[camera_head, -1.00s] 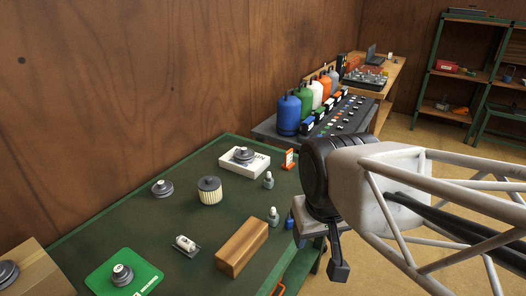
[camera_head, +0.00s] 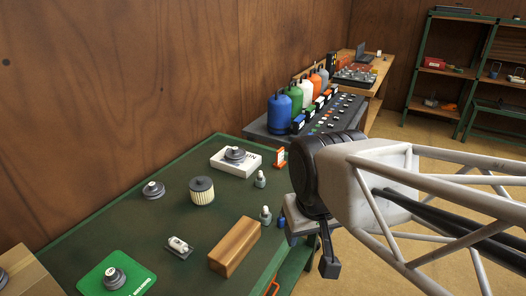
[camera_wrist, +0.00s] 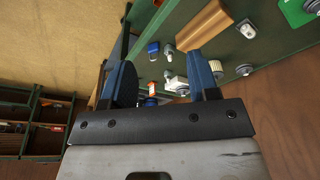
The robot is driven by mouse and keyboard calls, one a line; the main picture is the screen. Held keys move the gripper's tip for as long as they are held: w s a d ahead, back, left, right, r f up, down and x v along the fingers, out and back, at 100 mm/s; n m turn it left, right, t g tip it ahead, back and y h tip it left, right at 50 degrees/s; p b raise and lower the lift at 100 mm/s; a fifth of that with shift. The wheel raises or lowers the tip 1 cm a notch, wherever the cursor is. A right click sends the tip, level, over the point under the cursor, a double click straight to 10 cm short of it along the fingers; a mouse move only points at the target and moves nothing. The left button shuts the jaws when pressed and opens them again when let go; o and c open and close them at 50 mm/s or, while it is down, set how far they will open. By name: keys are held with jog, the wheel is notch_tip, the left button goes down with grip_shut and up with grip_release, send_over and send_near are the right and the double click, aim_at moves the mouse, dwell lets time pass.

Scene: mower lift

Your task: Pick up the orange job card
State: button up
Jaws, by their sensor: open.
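The orange job card (camera_head: 280,158) is a small upright orange-and-white card at the far right corner of the green bench, beside a white box. In the wrist view, an orange-and-white piece that looks like the card (camera_wrist: 152,90) shows low between the fingers, partly hidden by my gripper. My gripper (camera_head: 312,240) is off the bench's right edge, nearer the camera than the card. In the wrist view its two blue fingers (camera_wrist: 160,78) are spread wide with nothing held between them.
On the green bench (camera_head: 105,237) stand a white box (camera_head: 221,166), pale filter (camera_head: 202,191), wooden block (camera_head: 235,247), small bottles (camera_head: 260,180) and a blue item (camera_head: 281,223) near the edge. Gas cylinders (camera_head: 279,113) stand on a dark bench behind. Shelves (camera_head: 434,65) are at back right.

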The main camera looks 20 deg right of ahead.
jog(key=shift+o, duration=0.3)
jog(key=o, duration=0.5)
jog(key=shift+o, duration=0.2)
jog(key=w+d+f+m+t+y, duration=0.1)
jog(key=w+m+y, duration=0.45)
jog(key=w, duration=1.15)
jog(key=w+d+f+m+y, duration=0.15)
jog(key=w+m, duration=0.65)
jog(key=w, duration=0.9)
jog(key=w+d+f+m+t, duration=0.2)
jog(key=w+d+f+m, duration=0.2)
jog(key=w, duration=0.5)
jog(key=w+d+f+m+t+y, duration=0.1)
jog(key=w+d+f+m+t, duration=0.1)
jog(key=w+d+f+m, duration=0.3)
jog(key=w+d+f+m+t, duration=0.3)
jog(key=w+d+f+m, duration=0.2)
jog(key=w+d+f, duration=0.5)
jog(key=w, duration=0.2)
jog(key=shift+w+d+f+y, duration=0.3)
jog(key=shift+w+d+y, duration=0.05)
jog(key=shift+y, duration=0.05)
jog(key=shift+a+m, duration=0.1)
jog(key=shift+m, duration=0.15)
